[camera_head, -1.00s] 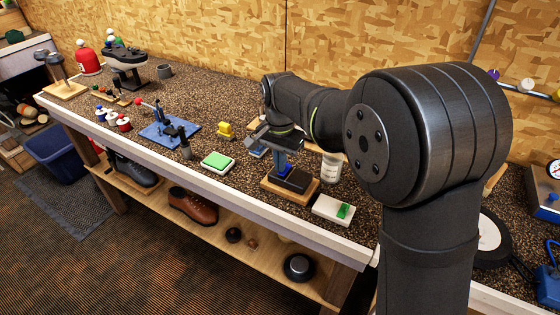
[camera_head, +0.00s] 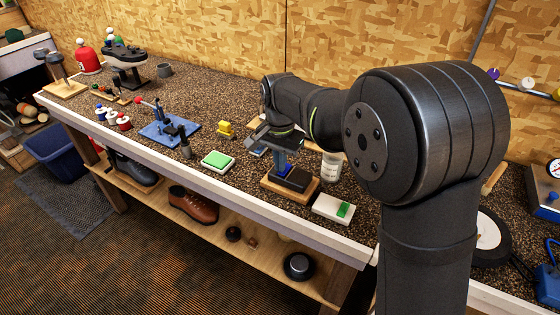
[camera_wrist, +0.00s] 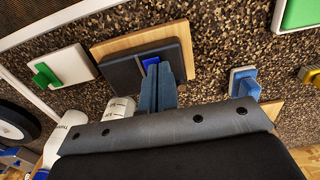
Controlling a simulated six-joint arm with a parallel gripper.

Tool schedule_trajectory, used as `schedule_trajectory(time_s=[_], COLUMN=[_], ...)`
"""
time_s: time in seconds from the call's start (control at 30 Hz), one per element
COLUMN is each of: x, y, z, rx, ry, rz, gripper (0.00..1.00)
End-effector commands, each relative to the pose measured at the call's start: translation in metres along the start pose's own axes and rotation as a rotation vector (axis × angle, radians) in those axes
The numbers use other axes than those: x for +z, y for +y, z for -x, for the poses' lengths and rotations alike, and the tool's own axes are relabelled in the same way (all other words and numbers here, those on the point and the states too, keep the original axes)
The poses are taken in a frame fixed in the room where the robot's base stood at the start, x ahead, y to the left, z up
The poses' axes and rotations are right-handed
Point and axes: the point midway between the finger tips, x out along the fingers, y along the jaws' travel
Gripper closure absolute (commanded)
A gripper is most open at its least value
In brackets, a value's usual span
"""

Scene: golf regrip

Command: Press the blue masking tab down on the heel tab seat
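The bright blue masking tab (camera_wrist: 151,63) lies on a dark block (camera_wrist: 140,68) in the wrist view, partly hidden by my fingers. The block sits on a wooden base (camera_wrist: 118,45). In the head view the tab (camera_head: 285,169) shows as a small blue patch on the dark block (camera_head: 294,180), on its wooden base (camera_head: 287,194). My gripper (camera_wrist: 157,70) points down with its two blue-grey fingers together, tips at the tab. Whether the tips touch it, and the seat under the tab, I cannot tell.
A white block with a green piece (camera_head: 333,208) stands right of the base, and a white container (camera_head: 331,168) behind it. A green pad in a white tray (camera_head: 217,161) and a yellow piece (camera_head: 226,130) lie to the left. The bench's front edge (camera_head: 265,203) is close.

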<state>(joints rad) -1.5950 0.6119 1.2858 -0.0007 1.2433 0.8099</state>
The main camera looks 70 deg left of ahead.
Motion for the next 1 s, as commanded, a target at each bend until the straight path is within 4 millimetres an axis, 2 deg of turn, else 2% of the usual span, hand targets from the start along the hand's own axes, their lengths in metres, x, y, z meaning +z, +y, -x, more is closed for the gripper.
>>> schedule_trajectory(time_s=[0.93, 1.0], x=[0.0001, 0.0001], y=[0.0002, 0.0002], z=[-0.0051, -0.0052], rx=[0.001, 0.001], ry=[-0.001, -0.001], rz=[0.0, 0.0], gripper=[1.0, 0.88])
